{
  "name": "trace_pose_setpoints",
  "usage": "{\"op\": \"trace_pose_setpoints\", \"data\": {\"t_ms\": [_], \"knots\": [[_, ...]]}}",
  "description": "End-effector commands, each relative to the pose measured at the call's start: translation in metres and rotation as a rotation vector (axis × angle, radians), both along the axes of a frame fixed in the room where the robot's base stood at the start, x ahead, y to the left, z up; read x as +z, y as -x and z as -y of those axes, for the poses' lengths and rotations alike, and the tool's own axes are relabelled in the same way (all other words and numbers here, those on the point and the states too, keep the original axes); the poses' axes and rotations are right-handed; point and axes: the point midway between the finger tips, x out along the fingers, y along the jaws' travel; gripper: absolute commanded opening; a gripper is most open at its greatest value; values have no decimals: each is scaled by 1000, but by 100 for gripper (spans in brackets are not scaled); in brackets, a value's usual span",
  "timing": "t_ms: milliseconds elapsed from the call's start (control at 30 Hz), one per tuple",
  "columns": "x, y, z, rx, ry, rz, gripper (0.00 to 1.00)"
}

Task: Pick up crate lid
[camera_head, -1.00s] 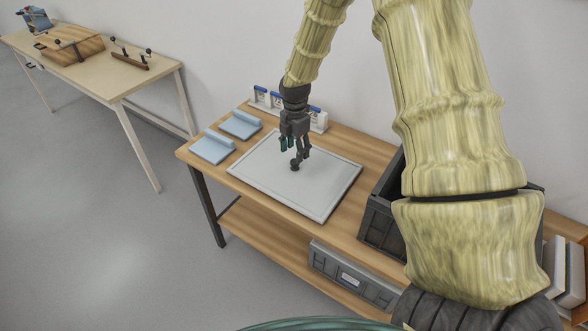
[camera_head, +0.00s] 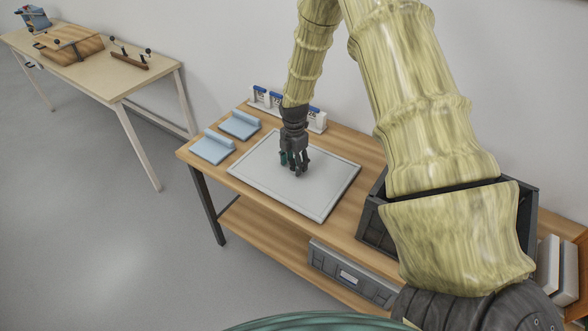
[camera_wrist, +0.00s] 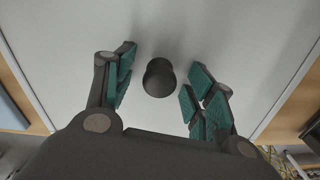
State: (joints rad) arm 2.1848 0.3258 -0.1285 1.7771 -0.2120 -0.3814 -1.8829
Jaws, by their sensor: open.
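The crate lid is a flat pale grey panel (camera_head: 320,197) with a raised rim, lying on the wooden table. It fills most of the wrist view (camera_wrist: 240,40). A round dark knob (camera_wrist: 159,77) stands up from the lid. My gripper (camera_head: 294,170) is low over the middle of the lid, pointing down. In the wrist view my gripper (camera_wrist: 160,90) is open, with green-padded fingers on either side of the knob and a gap on both sides. In the head view the fingers hide the knob.
A dark open crate (camera_head: 374,222) stands right of the lid, partly hidden by my arm. Another grey crate (camera_head: 345,277) sits on the lower shelf.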

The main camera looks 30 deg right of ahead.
Motion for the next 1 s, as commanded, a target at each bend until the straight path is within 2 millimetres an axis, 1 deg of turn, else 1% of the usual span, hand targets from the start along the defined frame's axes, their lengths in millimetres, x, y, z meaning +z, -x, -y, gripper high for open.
{"op": "trace_pose_setpoints", "data": {"t_ms": [100,133,267,300,367,400,433,767,867,1000], "knots": [[0,0,0,0,0,0,55],[0,0,0,0,0,0,53],[0,0,0,0,0,0,29],[0,0,0,0,0,0,22],[0,0,0,0,0,0,11],[0,0,0,0,0,0,4],[0,0,0,0,0,0,0],[2,-1,0,0,0,1,0],[7,-1,0,1,0,3,0],[18,-1,0,0,-1,4,0]]}}
